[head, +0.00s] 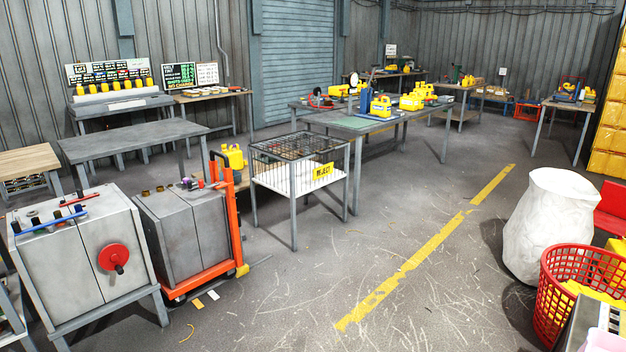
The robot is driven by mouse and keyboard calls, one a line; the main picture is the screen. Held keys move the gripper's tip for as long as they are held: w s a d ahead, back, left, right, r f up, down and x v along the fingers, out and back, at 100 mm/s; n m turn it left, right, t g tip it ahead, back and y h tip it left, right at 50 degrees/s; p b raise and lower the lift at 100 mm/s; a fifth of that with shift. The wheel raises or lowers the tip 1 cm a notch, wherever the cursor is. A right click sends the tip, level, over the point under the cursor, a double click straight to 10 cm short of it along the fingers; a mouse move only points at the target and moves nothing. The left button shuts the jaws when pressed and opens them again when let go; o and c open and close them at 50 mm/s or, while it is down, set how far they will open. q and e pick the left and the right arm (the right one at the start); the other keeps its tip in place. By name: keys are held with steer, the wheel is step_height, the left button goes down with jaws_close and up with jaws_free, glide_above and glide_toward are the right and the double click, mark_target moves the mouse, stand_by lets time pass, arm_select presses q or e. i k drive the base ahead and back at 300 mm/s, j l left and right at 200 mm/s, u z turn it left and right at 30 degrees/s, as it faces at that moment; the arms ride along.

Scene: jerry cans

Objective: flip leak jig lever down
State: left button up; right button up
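Neither of my grippers shows in the head view. A grey worktable (330,119) stands across the room, right of the middle. On it is a blue upright device (365,101) with a yellow jerry can (381,106) close to its right. This may be the leak jig, but it is too small to tell. I cannot make out a lever on it or which way one points. More yellow jerry cans (413,101) stand farther right on the tables.
A wire cage table (297,168) with a yellow sign stands before the worktable. Grey metal cabinets (85,250) and an orange trolley (233,215) are at left. A white sack (550,225) and red basket (575,280) are at right. The floor around the yellow line (425,250) is open.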

mark_target(374, 65)
steer(key=i+j, duration=0.15)
steer(key=i, duration=0.95)
steer(key=i+l+z, duration=0.1)
steer(key=i+z, duration=0.6)
steer(key=i+j+z, duration=0.15)
steer(key=i+z, duration=0.7)
steer(key=i, duration=0.95)
steer(key=i+u, duration=0.2)
steer(key=i, duration=0.5)
steer(key=i+u, duration=0.25)
steer(key=i, duration=0.5)
steer(key=i+u, duration=0.25)
steer(key=i, duration=0.5)
steer(key=i+l+u, duration=0.2)
steer(key=i, duration=0.55)
steer(key=i+l+u, duration=0.15)
steer(key=i+u, duration=0.15)
steer(key=i, duration=0.2)
steer(key=i+l+u, duration=0.35)
steer(key=i, duration=0.15)
steer(key=i+l+u, duration=0.3)
steer(key=i, duration=0.2)
steer(key=i+l, duration=0.1)
steer(key=l, duration=0.35)
steer(key=i+l, duration=0.15)
steer(key=l, duration=0.3)
steer(key=i+l+u, duration=0.1)
steer(key=l, duration=0.3)
steer(key=i+l, duration=0.15)
steer(key=l, duration=0.3)
